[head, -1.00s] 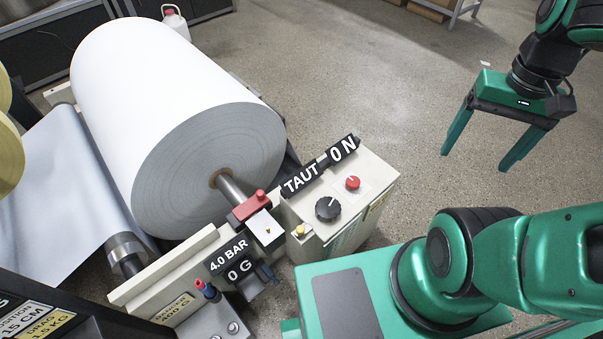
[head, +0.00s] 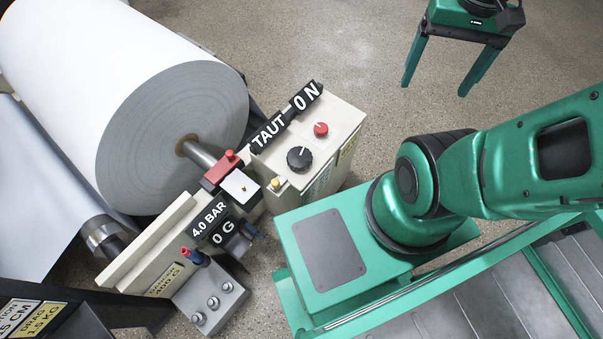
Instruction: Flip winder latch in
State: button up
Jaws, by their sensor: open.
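The winder's large white paper roll (head: 170,130) sits on a metal shaft (head: 198,152) at the left of the head view. At the shaft's end is a red block with a red knob (head: 222,170), beside a small white plate (head: 240,187); this looks like the latch, but its exact position is hard to tell. My gripper (head: 437,90) is at the top right, over bare floor, well apart from the winder. Its two green fingers point down, spread wide and empty.
A control box (head: 335,125) with a black dial (head: 299,158), a red button (head: 320,129) and a "TAUT 0 N" display stands right of the latch. A "4.0 BAR / 0 G" display (head: 212,222) is in front. Open floor (head: 330,45) lies between roll and gripper.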

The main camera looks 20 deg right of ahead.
aim_at(277, 183)
jog(key=k, duration=1.25)
jog(key=u, duration=0.4)
jog(key=i, duration=0.75)
